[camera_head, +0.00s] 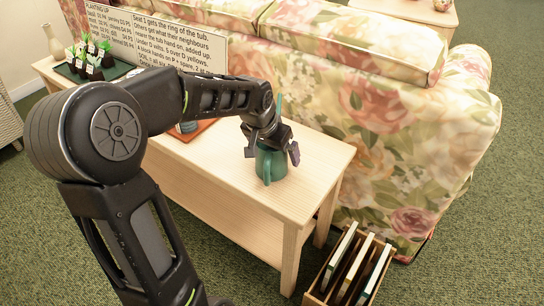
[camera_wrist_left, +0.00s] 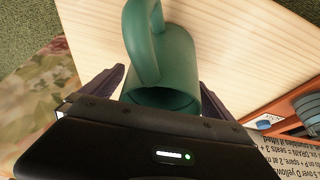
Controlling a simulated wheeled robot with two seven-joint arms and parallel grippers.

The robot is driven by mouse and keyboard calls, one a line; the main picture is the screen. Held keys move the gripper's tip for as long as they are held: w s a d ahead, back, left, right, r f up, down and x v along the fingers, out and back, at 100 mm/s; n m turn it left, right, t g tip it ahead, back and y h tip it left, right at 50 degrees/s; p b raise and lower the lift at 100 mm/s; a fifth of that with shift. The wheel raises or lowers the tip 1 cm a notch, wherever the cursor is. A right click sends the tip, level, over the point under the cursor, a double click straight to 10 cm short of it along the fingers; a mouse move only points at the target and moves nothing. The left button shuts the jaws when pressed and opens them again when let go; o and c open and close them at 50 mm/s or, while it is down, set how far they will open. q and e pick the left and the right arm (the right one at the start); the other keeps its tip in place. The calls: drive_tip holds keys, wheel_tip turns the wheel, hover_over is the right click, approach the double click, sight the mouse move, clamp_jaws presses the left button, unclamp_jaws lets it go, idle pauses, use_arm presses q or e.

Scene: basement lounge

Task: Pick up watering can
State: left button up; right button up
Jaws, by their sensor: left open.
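The green watering can (camera_head: 269,167) stands upright near the right end of the light wooden table (camera_head: 220,175). Its handle side faces the camera in the head view. In the left wrist view the can (camera_wrist_left: 176,62) shows its loop handle and rounded body. My left gripper (camera_head: 272,151) is open above the can, with one finger on each side of it; the fingers (camera_wrist_left: 160,92) also show in the left wrist view. Whether they touch the can is unclear. The can's top is partly hidden by the gripper. My right gripper is not in view.
A floral sofa (camera_head: 395,120) stands close behind the table. A text board (camera_head: 150,38) and potted seedlings (camera_head: 94,68) are at the left. A wooden rack (camera_head: 350,268) is on the floor.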

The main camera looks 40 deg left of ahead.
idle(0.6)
use_arm(q)
drive_tip(key=c, duration=2)
wheel_tip(320, 180, up, 10)
drive_tip(key=p, duration=0.3)
drive_tip(key=shift+r+p, duration=0.1)
drive_tip(key=shift+p, duration=0.2)
drive_tip(key=shift+c, duration=0.2)
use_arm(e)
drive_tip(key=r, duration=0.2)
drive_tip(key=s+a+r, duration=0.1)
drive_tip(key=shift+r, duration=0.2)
use_arm(q)
drive_tip(key=w+d+f, duration=0.1)
drive_tip(key=w+d, duration=0.1)
drive_tip(key=d, duration=0.6)
drive_tip(key=w+d+f+m, duration=0.1)
drive_tip(key=w+d, duration=0.2)
drive_tip(key=d, duration=0.6)
drive_tip(key=shift+d, duration=0.1)
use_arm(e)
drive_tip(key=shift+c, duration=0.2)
